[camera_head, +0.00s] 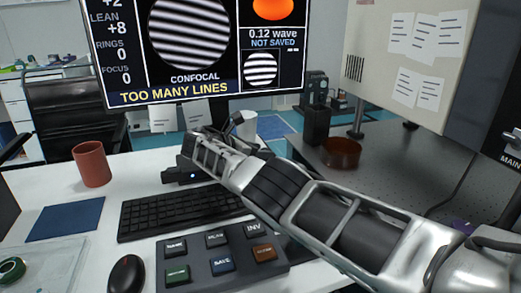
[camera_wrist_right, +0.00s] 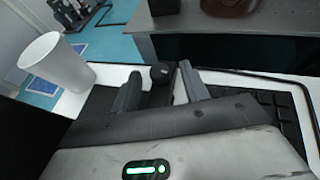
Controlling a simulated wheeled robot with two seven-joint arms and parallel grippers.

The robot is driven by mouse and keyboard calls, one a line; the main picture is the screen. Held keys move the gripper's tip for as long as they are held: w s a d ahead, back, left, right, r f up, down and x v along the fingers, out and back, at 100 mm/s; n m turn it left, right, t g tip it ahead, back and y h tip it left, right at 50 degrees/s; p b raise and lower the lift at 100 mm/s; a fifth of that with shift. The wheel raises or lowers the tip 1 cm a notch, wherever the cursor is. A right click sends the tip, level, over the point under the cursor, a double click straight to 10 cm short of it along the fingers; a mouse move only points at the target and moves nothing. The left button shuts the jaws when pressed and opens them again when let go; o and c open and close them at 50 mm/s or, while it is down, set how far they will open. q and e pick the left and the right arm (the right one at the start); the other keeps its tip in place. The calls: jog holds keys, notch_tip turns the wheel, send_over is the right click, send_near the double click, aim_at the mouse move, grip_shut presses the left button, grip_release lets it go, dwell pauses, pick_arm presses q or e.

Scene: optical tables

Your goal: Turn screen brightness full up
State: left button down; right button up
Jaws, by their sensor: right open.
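The screen (camera_head: 195,45) hangs at the back in the head view. It is lit, with striped round pictures and the words "TOO MANY LINES". A small dark box with a blue light (camera_head: 180,176) sits on the desk below it, partly hidden by my right gripper (camera_head: 190,158). In the right wrist view my right gripper (camera_wrist_right: 160,79) is open and empty. A round black knob (camera_wrist_right: 160,73) shows between its fingertips, apparently just beyond them; contact cannot be told. My left gripper is not in view.
A black keyboard (camera_head: 180,211) and a button panel (camera_head: 220,262) lie in front of the box. A red-brown mug (camera_head: 91,164) stands left. A white cup (camera_wrist_right: 55,62) stands left of the fingers. A mouse (camera_head: 126,274) lies at front left.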

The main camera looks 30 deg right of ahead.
jog(key=p+v, duration=0.2)
jog(key=v, duration=0.4)
jog(key=shift+d+r, duration=0.1)
jog(key=shift+r, duration=0.1)
jog(key=v, duration=0.8)
jog(key=shift+f+b, duration=0.15)
jog(key=shift+b, duration=0.2)
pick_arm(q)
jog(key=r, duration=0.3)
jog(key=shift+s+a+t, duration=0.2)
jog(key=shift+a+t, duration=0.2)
pick_arm(e)
jog(key=shift+s+a+r, duration=0.15)
jog(key=shift+a+r, duration=0.15)
jog(key=shift+a, duration=0.3)
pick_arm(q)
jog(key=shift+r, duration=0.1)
pick_arm(e)
jog(key=shift+r, duration=0.1)
